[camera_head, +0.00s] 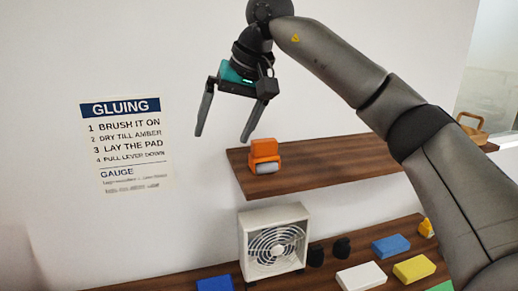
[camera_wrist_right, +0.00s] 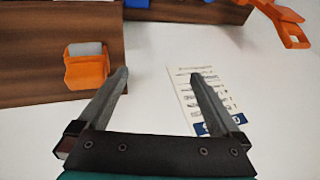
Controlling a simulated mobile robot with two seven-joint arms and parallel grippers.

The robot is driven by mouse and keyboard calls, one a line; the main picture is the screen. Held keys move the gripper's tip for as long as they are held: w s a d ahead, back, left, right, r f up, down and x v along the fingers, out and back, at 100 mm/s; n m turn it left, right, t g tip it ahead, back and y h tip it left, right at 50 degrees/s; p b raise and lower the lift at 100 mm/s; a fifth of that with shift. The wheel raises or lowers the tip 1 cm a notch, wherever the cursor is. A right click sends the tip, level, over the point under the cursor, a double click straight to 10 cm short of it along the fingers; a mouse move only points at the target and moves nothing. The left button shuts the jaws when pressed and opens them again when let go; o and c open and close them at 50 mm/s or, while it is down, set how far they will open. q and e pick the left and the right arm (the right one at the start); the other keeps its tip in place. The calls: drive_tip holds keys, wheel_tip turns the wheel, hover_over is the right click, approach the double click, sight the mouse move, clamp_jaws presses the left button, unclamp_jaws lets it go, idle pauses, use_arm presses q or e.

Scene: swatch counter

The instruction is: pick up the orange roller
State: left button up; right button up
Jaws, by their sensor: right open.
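The orange roller (camera_head: 265,154) sits on the left end of the wooden wall shelf (camera_head: 330,160), with a grey roller face toward the front. It also shows in the right wrist view (camera_wrist_right: 88,68), to the left of the fingers. My right gripper (camera_head: 222,138) is open and empty, above and to the left of the roller in the head view. Its two fingers (camera_wrist_right: 158,72) are spread apart in the wrist view, with white wall between them and nothing touching. My left gripper is in neither view.
Below the shelf, a white fan (camera_head: 274,240) stands on a lower counter with blue (camera_head: 391,246), white (camera_head: 362,276) and yellow (camera_head: 414,268) blocks and two black objects (camera_head: 341,247). A gluing sign (camera_head: 126,142) is on the wall.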

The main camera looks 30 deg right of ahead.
sight(262, 153)
drive_tip(key=s+d+r+h, duration=0.2)
drive_tip(key=d+r+h, duration=0.15)
drive_tip(key=d, duration=0.55)
drive_tip(key=shift+g, duration=0.3)
drive_tip(key=x, duration=0.9)
drive_tip(key=shift+w+d, duration=0.15)
drive_tip(key=shift+w, duration=0.1)
drive_tip(key=shift+w+p+x, duration=0.15)
drive_tip(key=shift+p+x, duration=0.05)
drive_tip(key=shift+x, duration=1.15)
drive_tip(key=shift+w+p+x, duration=0.15)
drive_tip(key=shift+w+x, duration=0.05)
drive_tip(key=shift+x, duration=1.15)
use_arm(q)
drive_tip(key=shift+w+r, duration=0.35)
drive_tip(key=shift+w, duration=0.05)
use_arm(e)
drive_tip(key=shift+s+d+r, duration=0.1)
drive_tip(key=shift+r, duration=0.05)
drive_tip(key=shift+r, duration=0.1)
drive_tip(key=c, duration=1.3)
drive_tip(key=shift+c, duration=0.2)
use_arm(q)
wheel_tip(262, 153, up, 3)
drive_tip(key=p, duration=0.3)
use_arm(e)
wheel_tip(262, 153, up, 20)
